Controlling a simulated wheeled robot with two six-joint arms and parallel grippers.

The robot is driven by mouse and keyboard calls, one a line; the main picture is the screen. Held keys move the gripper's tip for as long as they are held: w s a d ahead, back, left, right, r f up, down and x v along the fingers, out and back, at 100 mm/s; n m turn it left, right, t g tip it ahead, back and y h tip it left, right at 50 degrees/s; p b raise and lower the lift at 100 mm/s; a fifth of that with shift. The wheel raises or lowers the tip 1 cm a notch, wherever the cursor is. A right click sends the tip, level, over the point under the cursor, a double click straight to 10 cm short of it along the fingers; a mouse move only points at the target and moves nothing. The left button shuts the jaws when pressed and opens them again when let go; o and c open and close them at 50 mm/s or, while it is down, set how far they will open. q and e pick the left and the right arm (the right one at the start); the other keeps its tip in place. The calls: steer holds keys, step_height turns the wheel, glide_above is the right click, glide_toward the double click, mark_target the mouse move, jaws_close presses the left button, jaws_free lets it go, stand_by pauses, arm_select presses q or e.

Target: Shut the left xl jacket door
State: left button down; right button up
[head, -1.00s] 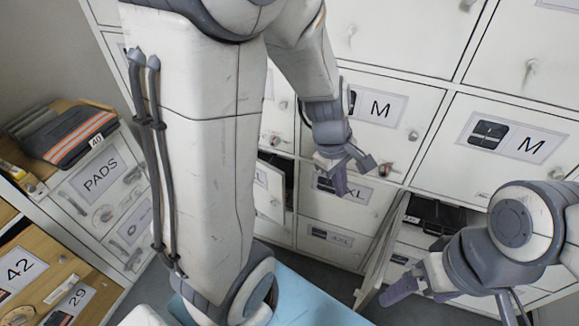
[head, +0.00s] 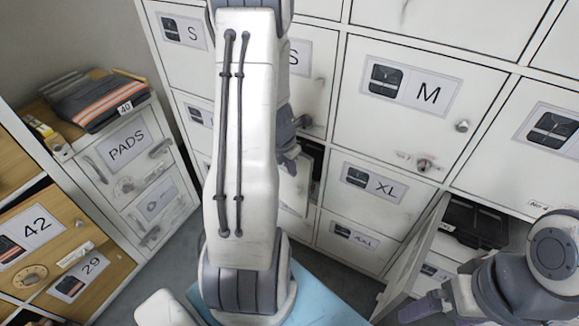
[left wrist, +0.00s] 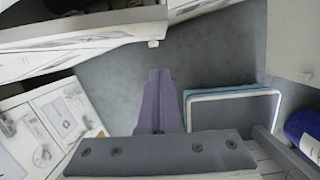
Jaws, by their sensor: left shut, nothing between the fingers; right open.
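The left XL jacket door (head: 294,188) is a white panel standing ajar in the lower locker row, partly hidden behind my left arm. A dark gap shows at its upper right, and its label is mostly hidden. My left gripper (head: 288,156) is shut and empty, at the door's upper part; I cannot tell whether it touches. In the left wrist view its fingers (left wrist: 160,100) are together, pointing over grey floor, with a white panel edge (left wrist: 85,42) ahead that I take for this door. My right gripper (head: 428,308) is open and empty at the lower right.
Another locker door (head: 412,262) stands open at the right, with a black case (head: 474,226) inside. The middle XL door (head: 372,192) is shut. A PADS cabinet (head: 128,150) stands at the left. A light-blue surface (head: 318,298) lies low in front.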

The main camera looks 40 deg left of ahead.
mark_target(302, 165)
arm_select(q)
steer(key=shift+w+f+p, duration=0.25)
steer(key=shift+w+f, duration=0.15)
steer(key=shift+w, duration=0.4)
steer(key=shift+w+f+p, duration=0.25)
steer(key=shift+w+f, duration=0.1)
steer(key=shift+w, duration=0.4)
steer(key=shift+w+f+p, duration=0.25)
steer(key=shift+w+f, duration=0.15)
steer(key=shift+w, duration=0.4)
arm_select(e)
steer(key=shift+r, duration=0.25)
